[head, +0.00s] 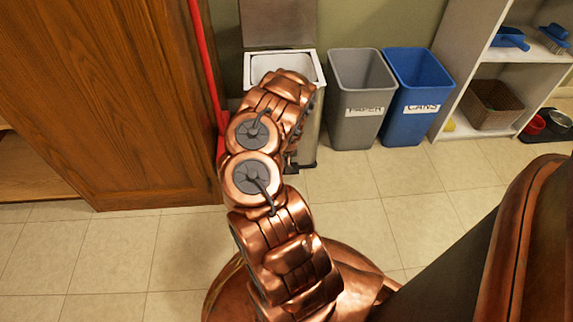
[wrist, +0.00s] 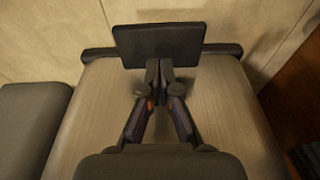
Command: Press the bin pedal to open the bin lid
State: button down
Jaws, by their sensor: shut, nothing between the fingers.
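The steel pedal bin (head: 309,125) stands against the wall, partly behind my arm. Its lid (head: 278,22) is raised upright at the back, and the white inner rim (head: 262,68) shows open. In the wrist view, the bin's brushed front (wrist: 98,115) fills the middle, with the dark flat pedal (wrist: 160,42) jutting out at its base. My gripper (wrist: 160,68) is shut and empty, its fingertips at the pedal's bin-side edge. They look in contact with it, but the exact touch is hard to see. My arm hides the gripper in the head view.
A grey paper bin (head: 357,100) and a blue cans bin (head: 413,100) stand to the right. A white shelf (head: 460,70) is beyond them. A wooden cabinet (head: 110,100) and a red handle (head: 204,60) stand at left. The tiled floor (head: 120,250) in front is clear.

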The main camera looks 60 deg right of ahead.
jog(key=shift+r+p, duration=2.05)
jog(key=shift+r, duration=0.15)
